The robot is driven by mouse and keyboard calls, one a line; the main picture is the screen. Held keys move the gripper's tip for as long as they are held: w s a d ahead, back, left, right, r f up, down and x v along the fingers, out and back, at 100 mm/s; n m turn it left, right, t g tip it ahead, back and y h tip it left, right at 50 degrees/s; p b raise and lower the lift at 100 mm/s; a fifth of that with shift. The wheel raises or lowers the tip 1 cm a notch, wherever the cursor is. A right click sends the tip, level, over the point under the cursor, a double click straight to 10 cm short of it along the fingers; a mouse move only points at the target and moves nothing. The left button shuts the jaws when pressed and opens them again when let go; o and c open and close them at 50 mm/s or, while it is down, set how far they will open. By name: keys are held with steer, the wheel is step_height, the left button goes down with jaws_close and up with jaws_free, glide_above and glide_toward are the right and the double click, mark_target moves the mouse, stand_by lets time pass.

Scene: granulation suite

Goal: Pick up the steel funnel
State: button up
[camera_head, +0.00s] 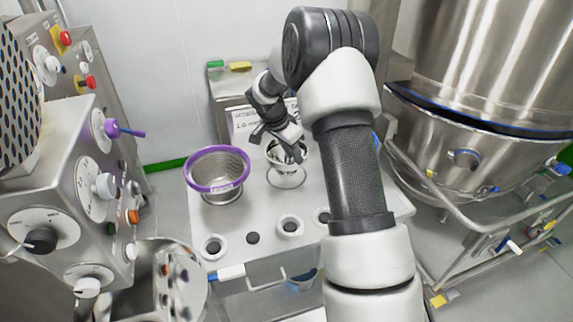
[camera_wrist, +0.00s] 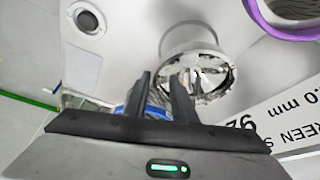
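The steel funnel (camera_head: 287,176) stands upright on the light work surface (camera_head: 255,212), to the right of a purple-rimmed mesh basket. My gripper (camera_head: 294,150) is over the funnel's mouth and hides part of its rim. In the wrist view the funnel (camera_wrist: 212,78) lies just beyond and to the right of my fingertips (camera_wrist: 160,78). The two fingers are apart with a gap between them, and nothing is held. I cannot tell whether a finger touches the rim.
The purple-rimmed mesh basket (camera_head: 217,186) stands close to the funnel's left. Round grommets (camera_head: 291,226) line the surface's front. A lettered sign (camera_head: 262,121) stands behind. A control panel (camera_head: 92,190) is at left, a large steel vessel (camera_head: 480,120) at right.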

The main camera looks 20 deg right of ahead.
steer(key=x, duration=0.3)
steer(key=shift+d, duration=0.1)
steer(key=shift+c, duration=0.4)
jaws_close()
stand_by(1.0)
